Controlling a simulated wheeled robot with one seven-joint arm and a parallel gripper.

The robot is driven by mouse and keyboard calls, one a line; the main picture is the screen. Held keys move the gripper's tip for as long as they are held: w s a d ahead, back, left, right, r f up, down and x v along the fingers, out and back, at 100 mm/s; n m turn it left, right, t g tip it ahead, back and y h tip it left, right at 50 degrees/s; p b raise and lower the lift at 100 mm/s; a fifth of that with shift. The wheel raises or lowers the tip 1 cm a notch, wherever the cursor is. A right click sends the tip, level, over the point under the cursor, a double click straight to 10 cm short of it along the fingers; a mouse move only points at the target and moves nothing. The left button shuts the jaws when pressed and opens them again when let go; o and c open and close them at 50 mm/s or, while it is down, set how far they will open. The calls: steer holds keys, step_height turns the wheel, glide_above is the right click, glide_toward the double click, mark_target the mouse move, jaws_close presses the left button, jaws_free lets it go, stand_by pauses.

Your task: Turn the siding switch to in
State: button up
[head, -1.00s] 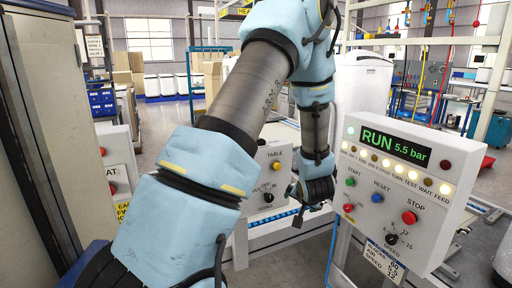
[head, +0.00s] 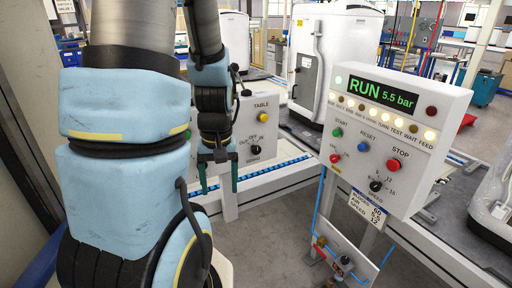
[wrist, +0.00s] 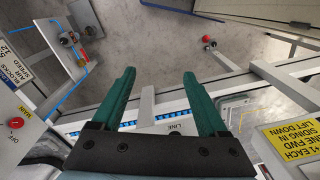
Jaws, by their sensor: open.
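My gripper (head: 219,177) hangs fingers down in front of the white TABLE box; it also shows in the wrist view (wrist: 162,78). Its two green fingers are apart with nothing between them. The TABLE box (head: 244,117) carries a yellow button and a black rotary switch (head: 255,150) with small lettering, partly hidden by my arm. I cannot read a siding label on it. A low panel (head: 347,258) at bottom centre has a red knob and a dark knob; it also shows in the wrist view (wrist: 72,38). A yellow sign (wrist: 293,143) in the wrist view mentions SIDING.
The console (head: 396,140) with the green RUN 5.5 bar display stands to the right of my gripper, with buttons and a speed knob. A conveyor rail with blue rollers (head: 285,168) runs behind my gripper. Grey floor lies open below. A dark cabinet edge is at left.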

step_height(320, 180, down, 15)
steer(key=a+n+g+y+b, duration=0.1)
steer(key=a+n+y+b, duration=0.15)
steer(key=y+b, duration=0.2)
steer(key=w+a+f+n+t+y+b, duration=0.1)
steer(key=w+a+f+n+y+b, duration=0.1)
steer(key=w+f+b, duration=0.15)
steer(key=t+b, duration=0.5)
steer(key=t, duration=1.1)
glide_toward(257, 151)
steer(key=shift+m+y, duration=0.25)
steer(key=shift+y, duration=0.1)
steer(key=x, duration=0.8)
steer(key=shift+w+d+f, duration=0.2)
steer(key=shift+w+f, duration=0.1)
steer(key=shift+c, duration=0.2)
jaws_close()
